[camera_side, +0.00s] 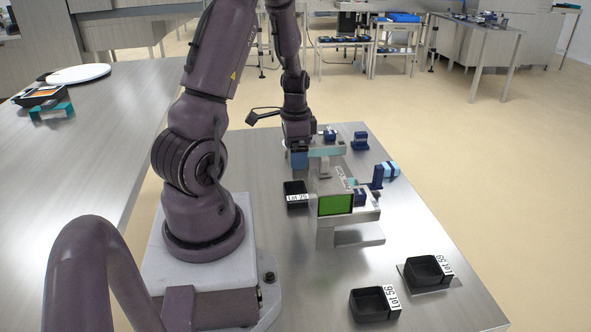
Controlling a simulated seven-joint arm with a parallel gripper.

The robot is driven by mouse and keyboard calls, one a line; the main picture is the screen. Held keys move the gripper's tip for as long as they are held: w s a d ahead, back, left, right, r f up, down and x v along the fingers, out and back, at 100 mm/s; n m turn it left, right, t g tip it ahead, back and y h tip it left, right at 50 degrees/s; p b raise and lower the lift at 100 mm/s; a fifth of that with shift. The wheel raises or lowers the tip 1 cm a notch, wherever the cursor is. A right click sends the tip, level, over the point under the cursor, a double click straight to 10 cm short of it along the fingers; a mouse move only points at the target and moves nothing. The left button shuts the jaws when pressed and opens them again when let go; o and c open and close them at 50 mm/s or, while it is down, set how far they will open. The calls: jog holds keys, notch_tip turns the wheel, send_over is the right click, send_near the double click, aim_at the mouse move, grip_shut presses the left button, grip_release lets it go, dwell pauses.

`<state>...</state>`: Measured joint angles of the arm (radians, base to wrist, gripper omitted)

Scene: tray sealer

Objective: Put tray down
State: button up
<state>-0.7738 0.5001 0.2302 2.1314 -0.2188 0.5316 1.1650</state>
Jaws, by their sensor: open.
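Three small black trays show in the side view. The tray labelled Lot 25 (295,190) sits left of the sealer with the green screen (335,204). The tray labelled Lot 59 (424,269) is on a thin metal plate (455,282) at the right. The tray labelled Lot 56 (369,305) is on the table at the front. My gripper (299,160) points down behind the sealer, beyond the Lot 25 tray in the picture. It is open with no tray visible in it; its fingertips are small and hard to make out.
Blue parts (361,141) and a blue and light-blue piece (386,172) stand at the back right of the metal table (420,228). A teal-edged fixture (326,151) is close beside my gripper. The table between the sealer and the front trays is clear.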

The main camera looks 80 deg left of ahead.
aim_at(296, 190)
dwell(0.3)
jog(key=m+y, duration=0.1)
jog(key=m, duration=0.5)
jog(key=d+f+m+y, duration=0.1)
jog(key=m+y, duration=0.1)
jog(key=m, duration=0.4)
jog(key=f+m+y, duration=0.1)
jog(key=m, duration=0.5)
jog(key=shift+d+f, duration=0.1)
jog(key=shift+d, duration=0.15)
notch_tip(296, 190, down, 5)
jog(key=shift+f, duration=0.1)
jog(key=x, duration=0.4)
jog(key=shift+d+f, duration=0.1)
jog(key=shift+f, duration=0.05)
jog(key=c, duration=1.1)
jog(key=shift+y, duration=0.3)
